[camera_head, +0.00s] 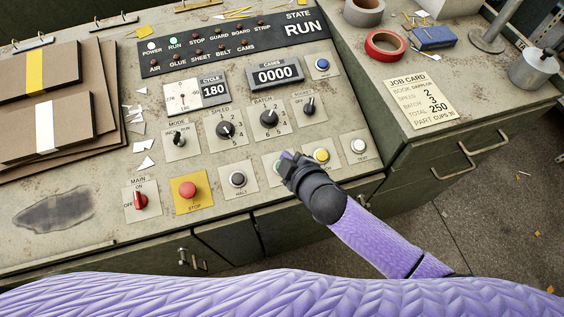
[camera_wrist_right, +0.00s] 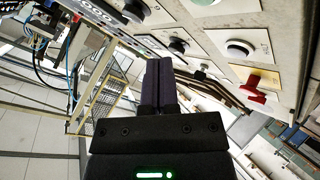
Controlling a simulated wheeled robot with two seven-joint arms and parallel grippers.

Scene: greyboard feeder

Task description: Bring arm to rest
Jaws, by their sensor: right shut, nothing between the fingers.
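My right gripper (camera_head: 284,160) reaches over the front of the control panel (camera_head: 215,160) in the head view. It is shut and empty, and its tip covers much of a button plate between the black HALT button (camera_head: 237,179) and the yellow button (camera_head: 321,156). I cannot tell whether the tip touches that button. In the right wrist view the closed fingers (camera_wrist_right: 158,85) show dark, with panel knobs and a red switch (camera_wrist_right: 252,88) to their right. My left gripper is not in view.
A red stop button (camera_head: 187,190) and a red main switch (camera_head: 140,201) are at left. Brown boards (camera_head: 105,85) lie at far left. A job card (camera_head: 419,101) and tape rolls (camera_head: 385,45) lie right.

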